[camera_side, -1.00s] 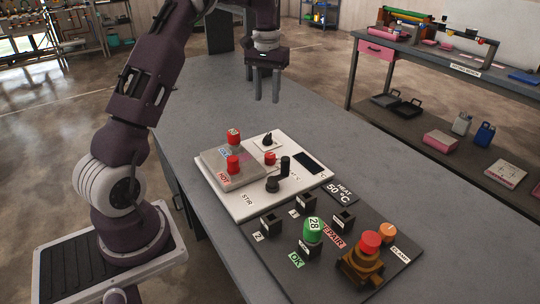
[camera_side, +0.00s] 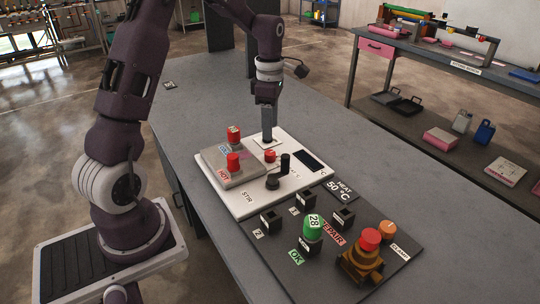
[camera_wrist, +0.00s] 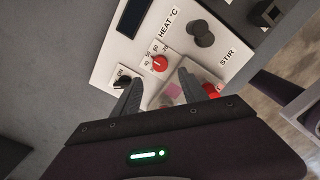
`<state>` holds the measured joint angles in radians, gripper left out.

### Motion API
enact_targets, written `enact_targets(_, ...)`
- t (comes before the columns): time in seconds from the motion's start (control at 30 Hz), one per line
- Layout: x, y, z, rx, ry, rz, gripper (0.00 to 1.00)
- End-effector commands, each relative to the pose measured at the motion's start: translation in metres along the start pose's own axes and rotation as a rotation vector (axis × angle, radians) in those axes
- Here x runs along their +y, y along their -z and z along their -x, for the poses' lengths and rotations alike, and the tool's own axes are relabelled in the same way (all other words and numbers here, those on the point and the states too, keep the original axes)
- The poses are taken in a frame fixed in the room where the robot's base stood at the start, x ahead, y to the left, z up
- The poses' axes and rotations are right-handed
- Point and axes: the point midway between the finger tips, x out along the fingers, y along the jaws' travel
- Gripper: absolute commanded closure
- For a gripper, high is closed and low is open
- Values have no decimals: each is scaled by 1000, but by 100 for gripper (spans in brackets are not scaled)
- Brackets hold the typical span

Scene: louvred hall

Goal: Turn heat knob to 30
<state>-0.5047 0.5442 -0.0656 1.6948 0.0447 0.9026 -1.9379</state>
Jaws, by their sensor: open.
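The red heat knob (camera_side: 270,156) sits on the white panel (camera_side: 243,208) of the device. In the wrist view the red heat knob (camera_wrist: 160,63) lies just beyond my fingertips, roughly between them, with small dial numbers beside it too small to read surely. My gripper (camera_side: 268,140) points down above the back part of the panel. Its two fingers (camera_wrist: 159,78) are spread in the wrist view, with nothing held. A sign reading "HEAT 50 °C" (camera_side: 341,187) lies right of the panel.
A black knob (camera_wrist: 123,82) marked ON is close beside the left finger. A black stir knob (camera_wrist: 202,33) stands beyond the heat knob. Red-topped pieces stand on the grey block (camera_side: 212,158). A dark board (camera_side: 290,275) with several sockets lies in front.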

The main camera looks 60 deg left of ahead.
Motion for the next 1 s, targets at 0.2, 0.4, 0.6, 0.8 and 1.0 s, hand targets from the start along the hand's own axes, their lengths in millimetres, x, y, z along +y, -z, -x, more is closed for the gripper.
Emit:
enact_targets(0.2,-1,0,-29,1,5,0,49)
enact_targets(0.4,0,0,-58,0,5,-1,49)
enact_targets(0.6,-1,0,-86,0,5,-3,49)
enact_targets(0.8,0,0,-90,1,3,-2,49)
enact_targets(1.0,0,0,-93,0,1,-2,49)
